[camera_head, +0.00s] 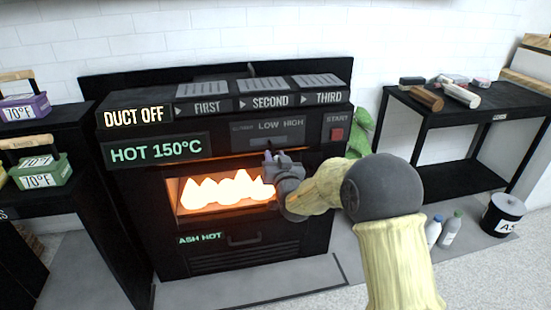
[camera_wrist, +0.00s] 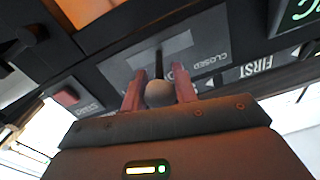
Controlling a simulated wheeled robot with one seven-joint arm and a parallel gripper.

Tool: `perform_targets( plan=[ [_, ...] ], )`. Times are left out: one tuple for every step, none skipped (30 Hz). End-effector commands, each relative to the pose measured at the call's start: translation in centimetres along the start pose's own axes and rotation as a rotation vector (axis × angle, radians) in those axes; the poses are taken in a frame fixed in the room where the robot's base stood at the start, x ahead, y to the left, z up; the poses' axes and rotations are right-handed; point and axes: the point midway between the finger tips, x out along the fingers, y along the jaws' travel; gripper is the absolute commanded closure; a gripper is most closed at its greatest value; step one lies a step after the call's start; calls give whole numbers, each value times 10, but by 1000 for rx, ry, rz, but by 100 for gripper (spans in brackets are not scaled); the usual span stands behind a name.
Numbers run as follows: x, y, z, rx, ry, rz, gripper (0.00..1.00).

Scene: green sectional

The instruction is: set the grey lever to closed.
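The grey lever has a round grey knob (camera_wrist: 159,94) on a thin dark stem, in front of the grey panel marked CLOSED in the wrist view, where the lettering is upside down. My gripper (camera_wrist: 158,84) has its two reddish fingers on either side of the knob. The gaps are very narrow, and I cannot tell whether the fingers press on it. In the head view my gripper (camera_head: 268,156) is at the oven front, just below the LOW and HIGH labels, and it hides the lever. The lever's exact setting is unclear.
The black oven (camera_head: 255,245) has a glowing window (camera_head: 183,212) just below and left of my gripper. A red START button (camera_head: 337,133) is to the right on the same panel. A black side table (camera_head: 455,185) stands right; a rack with a green box (camera_head: 40,175) stands left.

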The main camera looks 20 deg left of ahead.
Motion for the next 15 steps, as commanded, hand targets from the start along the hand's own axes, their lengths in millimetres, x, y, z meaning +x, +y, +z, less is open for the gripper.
perform_targets(
  plan=[
    [0,0,0,0,0,0,99],
    [0,0,0,0,0,0,100],
    [0,0,0,0,0,0,100],
    [0,0,0,0,0,0,100],
    [0,0,0,0,0,0,100],
    [0,0,0,0,0,0,100],
    [0,0,0,0,0,0,100],
    [0,-1,0,0,0,0,100],
    [0,-1,0,0,0,-1,100],
    [0,-2,0,0,0,-1,100],
    [0,-3,0,0,0,-1,100],
    [0,-3,0,0,0,-1,100],
    [0,-4,1,0,0,-2,100],
    [0,-4,1,0,0,-2,100],
    [0,-4,1,0,0,-2,100]
  ],
)
